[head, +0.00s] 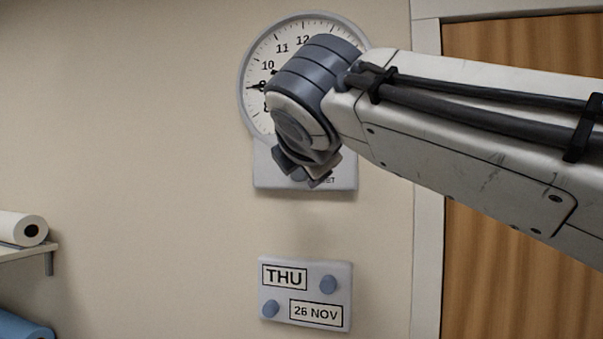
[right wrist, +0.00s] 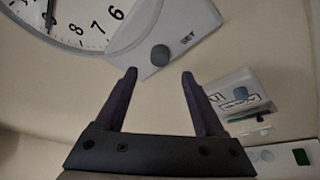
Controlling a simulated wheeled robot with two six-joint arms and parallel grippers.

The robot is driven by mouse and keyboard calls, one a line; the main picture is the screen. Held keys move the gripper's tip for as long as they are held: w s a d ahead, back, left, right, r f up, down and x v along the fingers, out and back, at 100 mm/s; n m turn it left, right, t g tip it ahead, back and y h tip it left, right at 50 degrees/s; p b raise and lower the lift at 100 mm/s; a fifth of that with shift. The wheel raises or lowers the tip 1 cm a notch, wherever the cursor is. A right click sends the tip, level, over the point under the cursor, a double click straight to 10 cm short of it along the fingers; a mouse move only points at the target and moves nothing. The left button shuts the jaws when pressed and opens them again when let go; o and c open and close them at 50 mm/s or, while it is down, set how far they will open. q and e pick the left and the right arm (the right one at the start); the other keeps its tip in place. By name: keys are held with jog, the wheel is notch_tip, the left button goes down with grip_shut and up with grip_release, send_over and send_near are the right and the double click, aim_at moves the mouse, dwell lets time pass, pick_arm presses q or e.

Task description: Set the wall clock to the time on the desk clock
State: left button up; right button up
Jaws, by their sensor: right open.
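The round white wall clock (head: 262,68) hangs on the wall, its right and middle hidden by my right arm. One dark hand points left, near the 9; any other hand is hidden. In the right wrist view the dial (right wrist: 75,35) shows at top left. Below it is a pale plate (head: 268,178) with a grey-blue set knob (right wrist: 160,55). My right gripper (head: 304,172) is in front of this plate. In the right wrist view its fingers (right wrist: 160,75) are open, with the knob between and just beyond the tips. No desk clock or left gripper shows.
A calendar panel (head: 305,282) reading THU and 26 NOV, with two blue knobs, hangs below the clock. A shelf (head: 28,249) with a paper roll (head: 22,229) is at left. A wooden door (head: 520,45) is at right. The wall between shelf and clock is clear.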

jog(key=s, duration=0.3)
jog(key=shift+s+d+r+b, duration=0.1)
jog(key=shift+s+r+b, duration=0.2)
jog(key=shift+r+b, duration=0.1)
jog(key=s+a+f+m+g+b, duration=0.1)
jog(key=s+f+m+g+b, duration=0.2)
jog(key=f, duration=1.5)
jog(key=s+a+f+m+g+b, duration=0.15)
jog(key=f+m+g+b, duration=0.3)
jog(key=f, duration=1.45)
jog(key=s+d+f+m+g+b, duration=0.2)
jog(key=s+f, duration=0.3)
jog(key=f, duration=0.4)
jog(key=s+d+f+m+g+b, duration=0.2)
jog(key=s+f+m, duration=0.3)
jog(key=f, duration=0.5)
jog(key=s+d+f+m+g+b, duration=0.2)
jog(key=s+f+m+g+b, duration=0.1)
jog(key=s+f, duration=0.4)
notch_tip(320, 180, down, 2)
jog(key=shift+f+m+g, duration=0.15)
jog(key=shift+m+g, duration=0.3)
jog(key=shift+g, duration=0.2)
